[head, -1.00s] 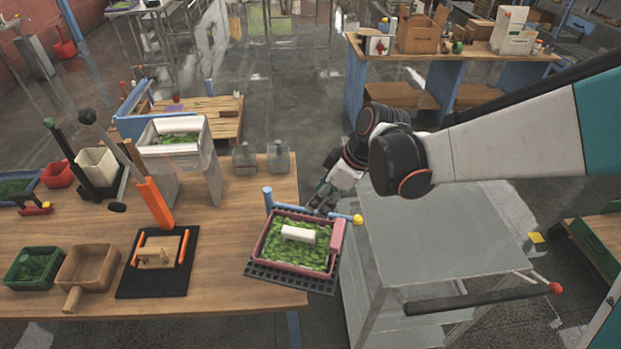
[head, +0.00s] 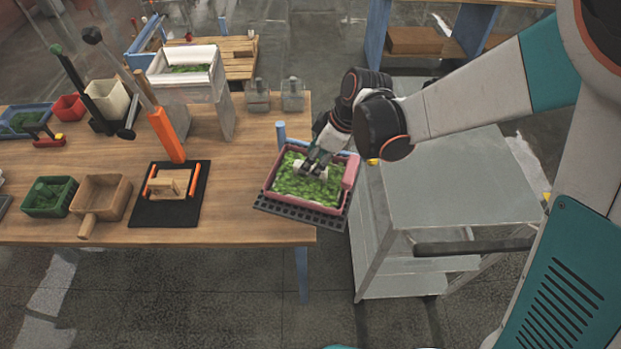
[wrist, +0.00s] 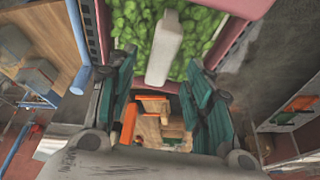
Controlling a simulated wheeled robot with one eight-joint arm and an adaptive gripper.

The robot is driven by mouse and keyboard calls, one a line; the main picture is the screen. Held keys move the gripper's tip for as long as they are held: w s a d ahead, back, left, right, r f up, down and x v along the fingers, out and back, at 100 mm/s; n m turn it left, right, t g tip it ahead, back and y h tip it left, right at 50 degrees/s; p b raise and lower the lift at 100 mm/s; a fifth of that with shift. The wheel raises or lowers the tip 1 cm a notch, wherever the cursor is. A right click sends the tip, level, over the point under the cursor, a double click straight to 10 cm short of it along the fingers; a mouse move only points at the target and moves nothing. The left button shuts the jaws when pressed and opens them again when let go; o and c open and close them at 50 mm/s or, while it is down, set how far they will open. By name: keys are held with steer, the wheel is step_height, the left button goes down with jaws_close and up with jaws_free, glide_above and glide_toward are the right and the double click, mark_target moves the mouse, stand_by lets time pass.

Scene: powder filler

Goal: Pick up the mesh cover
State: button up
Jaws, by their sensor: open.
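A pink-rimmed tray (head: 270,183) with a green leafy-looking surface sits at the table's right end, on a black grid (head: 290,208). A white bar (wrist: 165,48) stands out from the green middle; I take it as the handle of the mesh cover, though no mesh shows clearly. My gripper (head: 314,168) is over the tray at the bar and hides part of it. In the wrist view my gripper (wrist: 160,68) is open, its teal fingers apart, with the bar between and beyond their tips. I cannot tell whether they touch it.
A grey cart (head: 450,185) stands close to the right of the table. Blue posts (head: 281,134) rise behind the tray. A black mat with an orange-handled press (head: 165,135) is to the left. Bare table (head: 235,175) lies between.

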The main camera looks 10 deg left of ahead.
mark_target(312, 166)
steer(key=x, duration=0.1)
steer(key=b+x, duration=0.1)
steer(key=x, duration=0.1)
steer(key=b+x, duration=0.1)
steer(key=shift+d+f, duration=0.2)
steer(key=shift+f, duration=0.2)
jaws_close()
steer(key=shift+r, duration=0.1)
steer(key=shift+r, duration=0.1)
